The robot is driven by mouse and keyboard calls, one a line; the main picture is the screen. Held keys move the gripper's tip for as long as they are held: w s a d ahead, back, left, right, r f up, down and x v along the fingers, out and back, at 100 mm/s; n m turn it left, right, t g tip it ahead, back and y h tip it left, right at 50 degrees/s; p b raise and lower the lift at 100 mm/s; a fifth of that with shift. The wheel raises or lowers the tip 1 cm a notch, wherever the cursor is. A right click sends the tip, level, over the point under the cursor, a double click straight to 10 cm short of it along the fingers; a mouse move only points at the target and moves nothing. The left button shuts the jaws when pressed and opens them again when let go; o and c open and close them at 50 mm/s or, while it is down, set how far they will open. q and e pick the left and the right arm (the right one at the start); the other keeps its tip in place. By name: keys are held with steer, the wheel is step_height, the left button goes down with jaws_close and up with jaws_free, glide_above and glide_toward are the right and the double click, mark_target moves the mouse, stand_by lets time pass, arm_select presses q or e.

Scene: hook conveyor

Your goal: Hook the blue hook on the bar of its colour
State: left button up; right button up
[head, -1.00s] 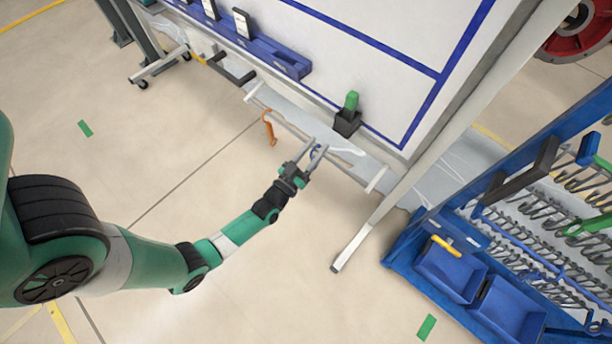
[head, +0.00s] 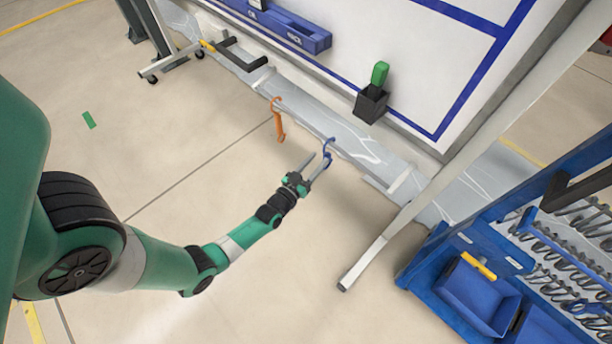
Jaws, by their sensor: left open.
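The blue hook (head: 328,147) hangs at the pale rail (head: 355,158) below the whiteboard. The orange hook (head: 279,122) hangs on the same rail to its left. My left gripper (head: 320,161) is open just below the blue hook, with its fingertips at or very near the hook's lower part. Whether they touch it I cannot tell. The colour of the bar behind the blue hook is not clear. My right gripper is not in view.
A black holder with a green-handled item (head: 373,92) is on the board above the rail. A white post (head: 420,190) slants down to the right. A blue rack with bins (head: 480,292) and metal hooks stands at the right. The floor below my arm is clear.

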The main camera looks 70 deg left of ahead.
mark_target(324, 152)
arm_select(q)
steer(key=b+x, duration=0.1)
steer(key=x, duration=0.3)
steer(key=shift+w+a, duration=0.2)
steer(key=shift+w, duration=0.05)
jaws_close()
stand_by(3.0)
